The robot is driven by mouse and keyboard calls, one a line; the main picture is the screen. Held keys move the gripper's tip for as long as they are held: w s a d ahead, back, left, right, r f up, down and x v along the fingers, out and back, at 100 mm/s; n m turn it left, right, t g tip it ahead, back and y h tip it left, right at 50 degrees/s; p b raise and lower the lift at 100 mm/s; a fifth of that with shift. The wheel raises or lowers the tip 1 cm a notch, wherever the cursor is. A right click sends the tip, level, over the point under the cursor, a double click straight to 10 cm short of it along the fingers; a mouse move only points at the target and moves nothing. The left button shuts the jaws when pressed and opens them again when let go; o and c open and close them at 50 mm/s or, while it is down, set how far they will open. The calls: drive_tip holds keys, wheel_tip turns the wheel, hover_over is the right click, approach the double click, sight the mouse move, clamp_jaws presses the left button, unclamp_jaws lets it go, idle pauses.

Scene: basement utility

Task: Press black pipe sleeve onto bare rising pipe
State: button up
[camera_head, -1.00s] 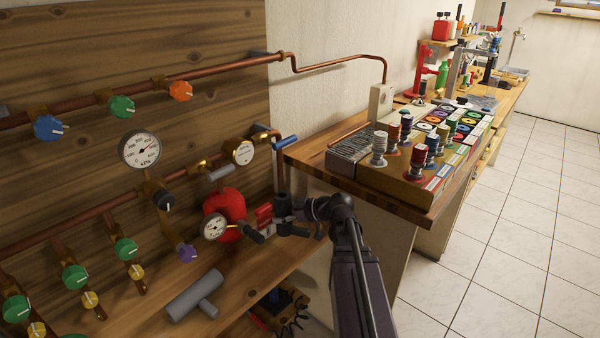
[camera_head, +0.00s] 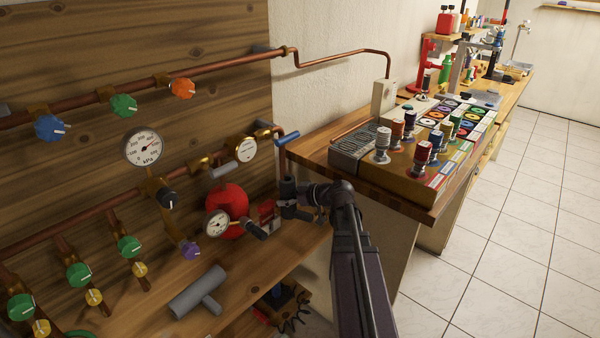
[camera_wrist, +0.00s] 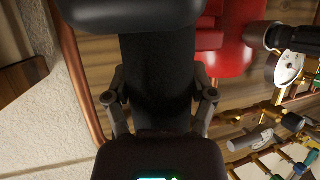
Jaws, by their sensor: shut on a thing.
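My gripper (camera_head: 291,200) is shut on the black pipe sleeve (camera_head: 288,189), which stands roughly upright beside the red tank. In the wrist view the sleeve (camera_wrist: 158,75) is a wide dark cylinder between my two fingers. In the wrist view a copper pipe (camera_wrist: 82,70) runs along the left of my gripper. My gripper hides where sleeve and pipe come together, so I cannot tell whether they touch.
A red tank (camera_head: 227,212) and a gauge (camera_head: 216,223) are close left of my gripper. The blue handle (camera_head: 287,138) is just above. A grey tee fitting (camera_head: 198,291) lies on the wooden shelf.

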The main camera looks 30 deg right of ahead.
sight(282, 163)
drive_tip(key=w+d+r+m+t+h+p, duration=0.2)
drive_tip(key=w+d, duration=0.3)
drive_tip(key=d, duration=0.3)
drive_tip(key=shift+w+r+m+h, duration=0.4)
drive_tip(key=shift+r+m+h, duration=0.15)
drive_tip(key=shift+m+h, duration=0.15)
drive_tip(key=shift+w+a, duration=0.25)
drive_tip(key=shift+w, duration=0.55)
drive_tip(key=shift+w+a, duration=0.3)
drive_tip(key=shift+w, duration=0.45)
drive_tip(key=shift+w+a, duration=0.25)
drive_tip(key=shift+w, duration=0.55)
drive_tip(key=shift+w+a, duration=0.2)
drive_tip(key=shift+w, duration=0.45)
drive_tip(key=shift+w+a, duration=0.25)
drive_tip(key=shift+w, duration=0.35)
drive_tip(key=shift+w+a, duration=0.2)
drive_tip(key=shift+w, duration=0.45)
drive_tip(key=o, duration=1)
drive_tip(key=shift+c, duration=0.2)
drive_tip(key=shift+s, duration=0.15)
drive_tip(key=s+d, duration=0.3)
drive_tip(key=s, duration=0.5)
